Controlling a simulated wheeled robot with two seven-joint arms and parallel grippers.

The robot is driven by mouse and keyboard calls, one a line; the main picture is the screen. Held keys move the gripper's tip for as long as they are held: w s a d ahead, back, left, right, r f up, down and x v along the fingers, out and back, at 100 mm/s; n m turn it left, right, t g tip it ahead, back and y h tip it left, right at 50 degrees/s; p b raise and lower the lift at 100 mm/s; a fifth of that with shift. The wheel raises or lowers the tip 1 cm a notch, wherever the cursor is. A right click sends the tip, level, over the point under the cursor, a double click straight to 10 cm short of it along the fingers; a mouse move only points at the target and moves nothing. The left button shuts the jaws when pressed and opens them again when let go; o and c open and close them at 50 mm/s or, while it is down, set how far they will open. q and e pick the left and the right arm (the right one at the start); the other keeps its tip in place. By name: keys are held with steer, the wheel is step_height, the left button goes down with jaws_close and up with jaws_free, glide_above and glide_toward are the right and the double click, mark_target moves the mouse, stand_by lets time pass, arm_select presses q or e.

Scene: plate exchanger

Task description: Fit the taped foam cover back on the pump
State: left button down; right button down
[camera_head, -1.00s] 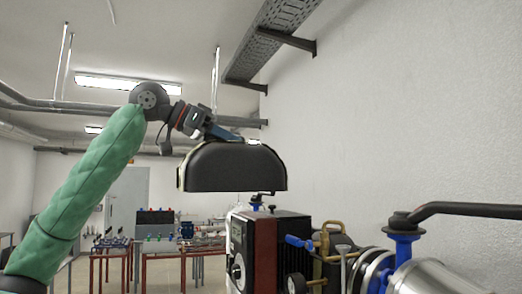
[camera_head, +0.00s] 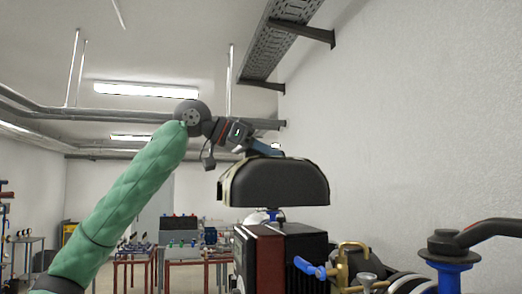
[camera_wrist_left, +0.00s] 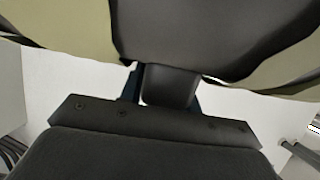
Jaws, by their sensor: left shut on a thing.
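The foam cover (camera_head: 278,184) is a black, dome-topped shell with a pale taped edge at its left end. My left gripper (camera_head: 262,150) is shut on its top and holds it up in the air. My right gripper is not in view.
A black and dark-red box (camera_head: 285,250) stands just below the cover. Blue and brass valves (camera_head: 345,258) and a blue valve with a black lever (camera_head: 447,262) stand to its right. A white wall is at the right. Red-legged tables (camera_head: 190,262) stand far behind.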

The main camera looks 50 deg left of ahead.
mark_target(282, 151)
arm_select(q)
steer(key=shift+a+r, duration=0.1)
steer(key=shift+a, duration=0.1)
steer(key=shift+d+r+p, duration=0.15)
steer(key=shift+d+p, duration=0.05)
steer(key=shift+p, duration=0.1)
steer(key=shift+w+d, duration=0.5)
steer(key=shift+w, duration=0.15)
steer(key=shift+w+p, duration=0.3)
steer(key=shift+w, duration=0.45)
steer(key=shift+w+d+p, duration=0.25)
steer(key=shift+w+p, duration=0.1)
steer(key=shift+p, duration=0.1)
steer(key=shift+w+d, duration=0.35)
steer(key=shift+w, duration=0.25)
steer(key=shift+w+d+p, duration=0.15)
steer(key=shift+w+p, duration=0.35)
steer(key=shift+w, duration=0.25)
steer(key=shift+w+d+p, duration=0.4)
steer(key=shift+w+d, duration=1.35)
steer(key=shift+w, duration=2.35)
steer(key=shift+w+d+p, duration=0.4)
steer(key=shift+w+d, duration=1.3)
steer(key=shift+w, duration=2.35)
step_height(282, 151, down, 6)
steer(key=shift+f, duration=0.25)
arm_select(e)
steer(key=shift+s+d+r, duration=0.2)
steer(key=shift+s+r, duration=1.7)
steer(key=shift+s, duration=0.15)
